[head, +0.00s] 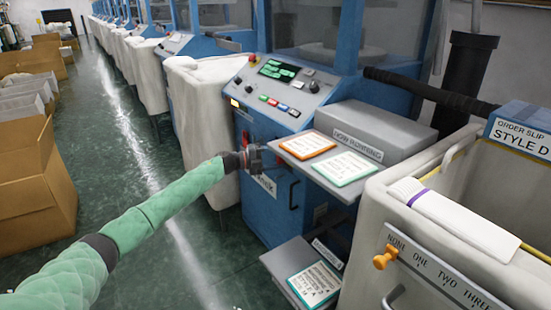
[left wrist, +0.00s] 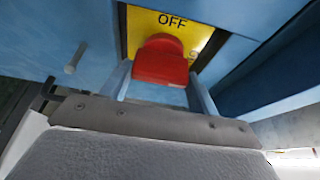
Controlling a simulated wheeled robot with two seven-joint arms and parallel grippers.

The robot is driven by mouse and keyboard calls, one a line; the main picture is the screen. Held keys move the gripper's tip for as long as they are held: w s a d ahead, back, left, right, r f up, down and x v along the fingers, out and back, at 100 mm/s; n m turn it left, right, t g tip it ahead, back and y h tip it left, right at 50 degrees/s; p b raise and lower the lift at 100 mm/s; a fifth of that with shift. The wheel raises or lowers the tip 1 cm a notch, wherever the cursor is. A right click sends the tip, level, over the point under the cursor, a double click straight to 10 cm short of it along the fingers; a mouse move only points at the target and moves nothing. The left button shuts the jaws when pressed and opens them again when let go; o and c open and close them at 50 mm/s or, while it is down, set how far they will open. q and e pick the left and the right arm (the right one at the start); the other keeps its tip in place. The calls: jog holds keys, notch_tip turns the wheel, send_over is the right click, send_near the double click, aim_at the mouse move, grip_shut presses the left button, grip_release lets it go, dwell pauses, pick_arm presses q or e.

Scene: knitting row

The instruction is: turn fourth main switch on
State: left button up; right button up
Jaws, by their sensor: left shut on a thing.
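A red main switch handle (left wrist: 162,60) sits on a yellow plate (left wrist: 215,22) in the left wrist view. The word OFF shows on the plate above the handle. The two fingers of my left gripper (left wrist: 160,82) stand on either side of the handle and are shut on it. In the head view my left gripper (head: 258,158) is at the front of the nearest blue machine (head: 265,205), below its sloped control panel (head: 285,92). A little red shows just behind the gripper; the rest of the switch is hidden there. My right gripper is not in view.
A grey shelf with an orange-edged card (head: 305,145) and a green-edged card (head: 344,168) juts out just right of the gripper. A white bin (head: 205,130) stands left, a large bin (head: 375,210) right. Cardboard boxes (head: 30,190) line the far left; the aisle floor is clear.

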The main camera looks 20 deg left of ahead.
pick_arm(q)
jog(key=shift+f, duration=0.1)
dwell(0.3)
jog(key=o, duration=1)
jog(key=shift+d, duration=0.1)
jog(key=v, duration=0.7)
jog(key=shift+s+a, duration=0.2)
jog(key=shift+a, duration=0.15)
